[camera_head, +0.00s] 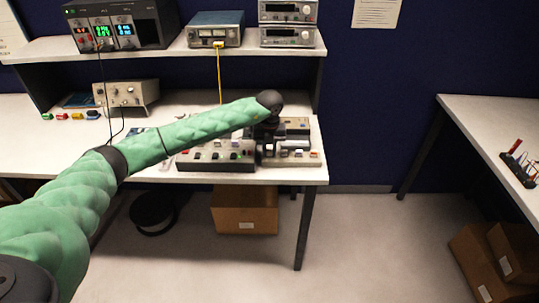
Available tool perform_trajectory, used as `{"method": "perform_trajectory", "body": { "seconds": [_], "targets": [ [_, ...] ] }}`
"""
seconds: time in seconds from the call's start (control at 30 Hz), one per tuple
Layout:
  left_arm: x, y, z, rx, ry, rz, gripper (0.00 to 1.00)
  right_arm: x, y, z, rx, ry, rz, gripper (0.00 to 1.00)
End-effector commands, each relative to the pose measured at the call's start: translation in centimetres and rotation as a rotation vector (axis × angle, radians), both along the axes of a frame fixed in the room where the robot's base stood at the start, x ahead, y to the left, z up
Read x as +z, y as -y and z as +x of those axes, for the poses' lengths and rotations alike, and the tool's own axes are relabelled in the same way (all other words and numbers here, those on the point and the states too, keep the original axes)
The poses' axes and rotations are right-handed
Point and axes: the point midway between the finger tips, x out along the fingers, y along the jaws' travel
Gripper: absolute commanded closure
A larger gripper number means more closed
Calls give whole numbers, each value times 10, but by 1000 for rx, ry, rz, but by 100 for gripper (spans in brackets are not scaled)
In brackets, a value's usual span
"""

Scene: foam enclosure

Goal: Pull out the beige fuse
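A dark fuse panel (205,166) with small coloured pieces on top lies near the front edge of the workbench. A lighter board (308,158) with small pale and tan pieces lies to its right. I cannot tell for sure which piece is the beige fuse. My green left arm reaches across the bench, and my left gripper (268,152) points down between the panel and the board. The gripper is small and dark, so its finger opening and any contact are unclear. My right gripper is not in view.
Power supplies (125,26) and a blue-grey instrument (215,29) stand on the shelf (170,54) above. A yellow cable (219,75) hangs from that instrument. A cardboard box (245,208) sits below the bench. Another table (490,125) stands at right, with open floor between.

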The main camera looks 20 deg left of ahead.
Motion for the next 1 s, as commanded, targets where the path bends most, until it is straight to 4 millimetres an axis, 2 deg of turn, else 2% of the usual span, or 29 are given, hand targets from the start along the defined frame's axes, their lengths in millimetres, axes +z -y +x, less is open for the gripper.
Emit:
{"method": "perform_trajectory", "body": {
  "seconds": [0.33, 1.0],
  "targets": [
    [3, 0, 0, 0, 0, 0, 100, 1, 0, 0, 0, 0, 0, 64],
    [24, 0, 0, 0, 0, 1, 100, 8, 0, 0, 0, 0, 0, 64]
  ]
}}
